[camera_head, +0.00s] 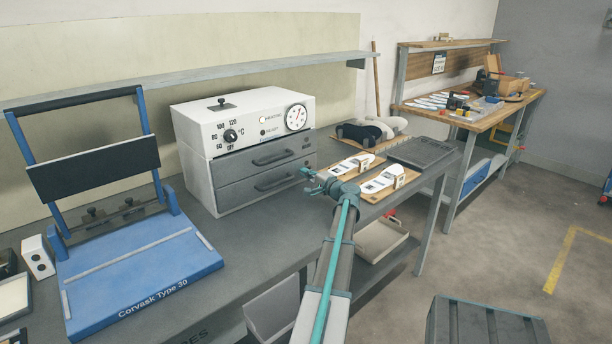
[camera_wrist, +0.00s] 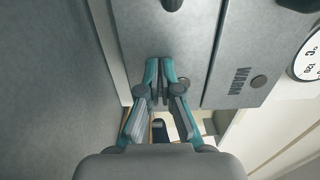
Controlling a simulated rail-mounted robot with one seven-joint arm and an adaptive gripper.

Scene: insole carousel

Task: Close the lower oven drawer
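The white oven (camera_head: 200,122) stands on the grey bench, with two grey drawers under its control panel. The lower oven drawer (camera_head: 240,193) has a dark bar handle (camera_head: 276,179); it looks shut or nearly so, and I cannot tell whether a small gap remains. The upper drawer (camera_head: 235,166) is above it and looks shut. In the wrist view the lower drawer front (camera_wrist: 185,35) lies ahead of my gripper (camera_wrist: 160,66), whose fingertips are together and empty. In the head view my gripper (camera_head: 316,180) is at the drawer's right end; contact is unclear.
A blue press (camera_head: 150,270) stands left of the oven. Boards with white insoles (camera_head: 385,181) lie just right of my gripper, with a dark tray (camera_head: 422,152) beyond. A wall shelf (camera_head: 190,77) runs above the oven. Bare bench lies in front of the oven.

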